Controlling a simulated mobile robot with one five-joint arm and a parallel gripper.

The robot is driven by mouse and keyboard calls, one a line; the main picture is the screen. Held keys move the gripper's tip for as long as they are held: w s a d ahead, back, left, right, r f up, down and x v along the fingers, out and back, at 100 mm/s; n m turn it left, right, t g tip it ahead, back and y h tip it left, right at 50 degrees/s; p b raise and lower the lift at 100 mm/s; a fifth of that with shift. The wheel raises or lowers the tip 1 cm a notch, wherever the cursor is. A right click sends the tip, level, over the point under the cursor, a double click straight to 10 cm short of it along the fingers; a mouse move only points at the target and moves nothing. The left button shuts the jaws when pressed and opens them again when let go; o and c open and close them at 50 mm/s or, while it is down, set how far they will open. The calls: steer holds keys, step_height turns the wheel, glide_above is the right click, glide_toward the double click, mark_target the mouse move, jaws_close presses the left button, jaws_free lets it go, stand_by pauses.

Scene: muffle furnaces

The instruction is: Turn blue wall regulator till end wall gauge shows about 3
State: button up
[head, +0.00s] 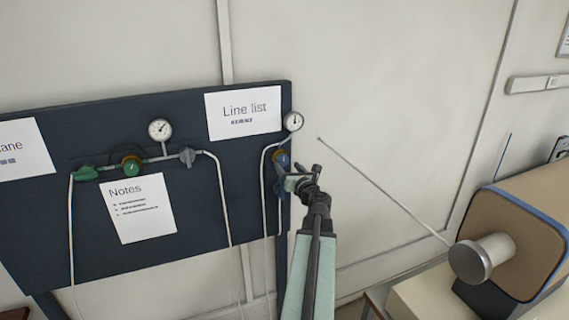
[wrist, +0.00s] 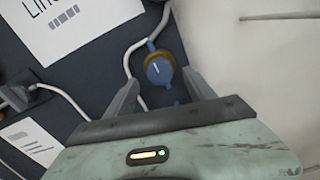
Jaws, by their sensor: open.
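The blue regulator (head: 281,159) sits on a dark panel near its right edge, on a white pipe. In the wrist view the blue knob (wrist: 159,70) has a pale pointer line and a brass-coloured collar. The end gauge (head: 293,121) is a small round white dial above it; its reading is too small to tell. My gripper (head: 297,180) is just below and right of the regulator in the head view. In the wrist view my gripper (wrist: 160,90) is open, its two fingers on either side below the knob, with nothing between them. Contact with the knob cannot be seen.
Further left on the panel (head: 60,225) are a green regulator (head: 131,166), another gauge (head: 160,129) and a grey valve (head: 188,157). Paper sheets, including a line list (head: 243,112), hang there. A tan furnace (head: 520,230) stands at the right.

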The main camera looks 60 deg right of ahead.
mark_target(284, 162)
steer(key=x, duration=0.4)
steer(key=shift+w+d, duration=0.2)
steer(key=shift+w, duration=0.1)
steer(key=shift+a, duration=0.1)
steer(key=shift+c, duration=0.3)
jaws_close()
steer(key=c, duration=1.3)
jaws_free()
steer(key=o, duration=1.4)
steer(key=shift+c, duration=0.2)
